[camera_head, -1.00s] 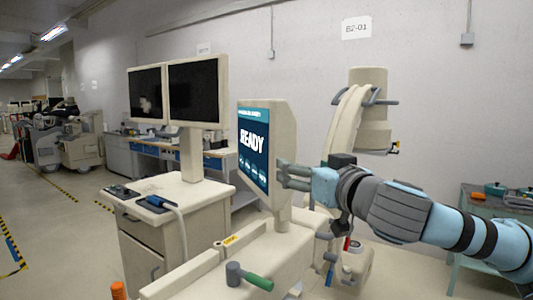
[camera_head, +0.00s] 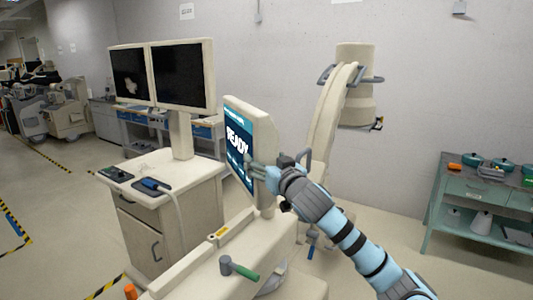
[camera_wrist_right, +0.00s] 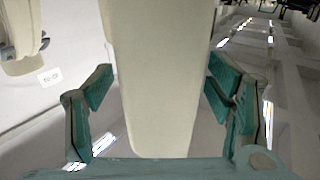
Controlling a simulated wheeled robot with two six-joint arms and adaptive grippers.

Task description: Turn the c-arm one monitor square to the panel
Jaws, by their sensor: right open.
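The c-arm screen (camera_head: 238,146), a cream monitor showing "READY" on blue, stands on a post on the cream c-arm base (camera_head: 205,285). Its face points left and is seen at a steep angle. My right gripper (camera_head: 252,170) is at the screen's right edge, with fingers reaching over its face. In the right wrist view the cream housing (camera_wrist_right: 155,80) stands between the two teal fingers of my right gripper (camera_wrist_right: 160,90). The fingers are open, with visible gaps on both sides. The far part of the screen is hidden there. My left gripper is out of view.
A cart (camera_head: 160,215) carrying two dark monitors (camera_head: 182,78) stands left of the screen. The cream c-arm (camera_head: 325,115) rises behind my right arm. A green-handled lever (camera_head: 240,270) sits on the base. A green trolley (camera_head: 480,205) stands at the right; floor is clear between.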

